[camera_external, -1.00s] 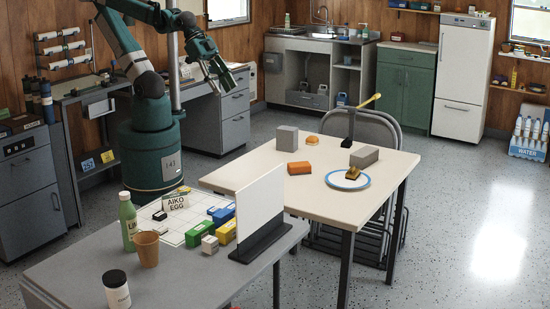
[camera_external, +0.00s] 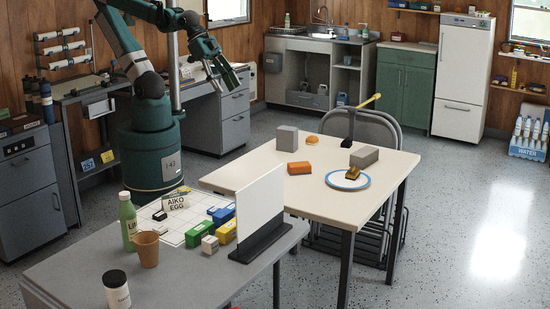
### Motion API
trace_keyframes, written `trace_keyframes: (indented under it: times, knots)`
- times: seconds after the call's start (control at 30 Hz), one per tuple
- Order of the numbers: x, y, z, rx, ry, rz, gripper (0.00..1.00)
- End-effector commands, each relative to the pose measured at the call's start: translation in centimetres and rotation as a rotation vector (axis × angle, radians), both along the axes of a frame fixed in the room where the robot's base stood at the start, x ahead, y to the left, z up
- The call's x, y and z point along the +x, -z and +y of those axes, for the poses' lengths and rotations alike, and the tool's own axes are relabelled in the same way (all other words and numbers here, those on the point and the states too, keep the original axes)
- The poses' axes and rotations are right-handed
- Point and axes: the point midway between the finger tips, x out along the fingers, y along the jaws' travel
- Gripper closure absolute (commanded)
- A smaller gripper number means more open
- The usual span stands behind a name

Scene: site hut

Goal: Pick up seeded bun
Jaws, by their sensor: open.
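A small round orange-brown bun (camera_external: 312,140) sits on the cream table (camera_external: 240,174), near its back edge; seeds are too small to make out. It lies between a grey block (camera_external: 287,138) and the black base of an upright hammer-like tool (camera_external: 350,125). My gripper (camera_external: 226,83) is open and empty. It hangs in the air at the upper left of the picture, in front of the grey desk, well apart from the bun and higher than the table.
An orange block (camera_external: 299,168) lies in front of the bun. A blue-rimmed plate (camera_external: 334,182) holds a brown and yellow item, with a grey-brown block (camera_external: 364,156) behind it. A white upright panel (camera_external: 261,206) stands on the nearer grey table. The cream table's left part is clear.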

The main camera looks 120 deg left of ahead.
Motion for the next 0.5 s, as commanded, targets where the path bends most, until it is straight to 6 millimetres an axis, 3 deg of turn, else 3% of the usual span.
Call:
trace_keyframes:
  times: [0.5]
  knots:
    - [5.0,0.3,6.4,-0.07,-0.232,0.088,0.49]
